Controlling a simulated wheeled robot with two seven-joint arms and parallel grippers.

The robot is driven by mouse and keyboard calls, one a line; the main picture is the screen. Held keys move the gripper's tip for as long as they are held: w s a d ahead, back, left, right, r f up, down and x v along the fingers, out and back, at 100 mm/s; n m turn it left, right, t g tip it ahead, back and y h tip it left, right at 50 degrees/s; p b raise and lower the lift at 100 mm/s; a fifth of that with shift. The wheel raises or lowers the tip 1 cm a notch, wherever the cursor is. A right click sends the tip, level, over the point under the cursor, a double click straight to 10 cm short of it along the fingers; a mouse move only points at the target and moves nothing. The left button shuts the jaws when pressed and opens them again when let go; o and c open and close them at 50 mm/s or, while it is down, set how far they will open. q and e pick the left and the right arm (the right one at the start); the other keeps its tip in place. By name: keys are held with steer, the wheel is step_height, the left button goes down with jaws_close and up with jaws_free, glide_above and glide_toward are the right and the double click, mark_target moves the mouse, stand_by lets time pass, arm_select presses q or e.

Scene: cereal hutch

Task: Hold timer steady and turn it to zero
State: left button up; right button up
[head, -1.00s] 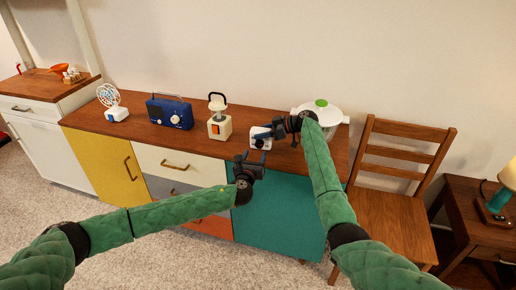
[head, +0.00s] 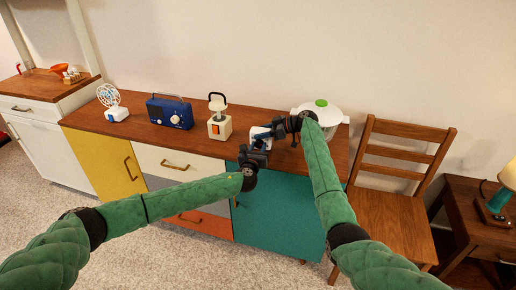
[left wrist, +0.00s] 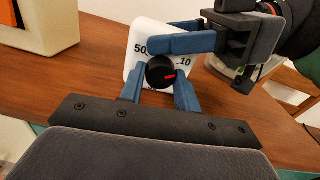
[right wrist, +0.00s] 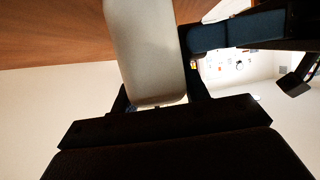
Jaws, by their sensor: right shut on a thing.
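The white timer (head: 256,130) stands on the wooden top near its front edge, partly hidden by my grippers. Contact with the knob is not clear.
A white lantern-like item (head: 220,127) stands left of the timer, with a blue radio (head: 169,113) and a white fan (head: 112,103) farther left. A white pot with a green lid (head: 320,115) stands close behind my right gripper. A chair (head: 400,180) is at the right.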

arm_select(q)
steer(key=shift+c, duration=0.4)
steer(key=n, duration=0.2)
steer(key=shift+f+n, duration=0.1)
steer(key=shift+n, duration=1.8)
steer(key=o, duration=1)
steer(key=shift+s, duration=0.1)
steer(key=v, duration=1.1)
steer(key=shift+s+a, duration=0.15)
steer(key=shift+s, duration=0.25)
